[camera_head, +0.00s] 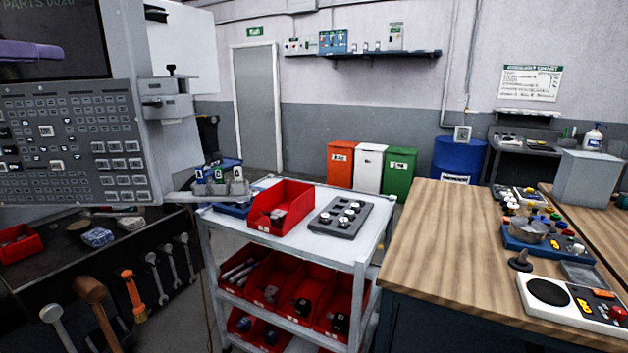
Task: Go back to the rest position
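A purple, rounded, elongated part (32,50) comes in from the left edge in front of the machine's screen. It seems to belong to my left gripper, but most of it is cut off. I cannot make out two separate fingertips or anything held. My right gripper is not in view.
The machine's control panel (75,140) fills the left. A white trolley (345,254) with a red bin (281,207) and a dark grey tray (339,217) stands in the middle. A wooden bench (445,235) with gauges is at right. Tools hang at lower left.

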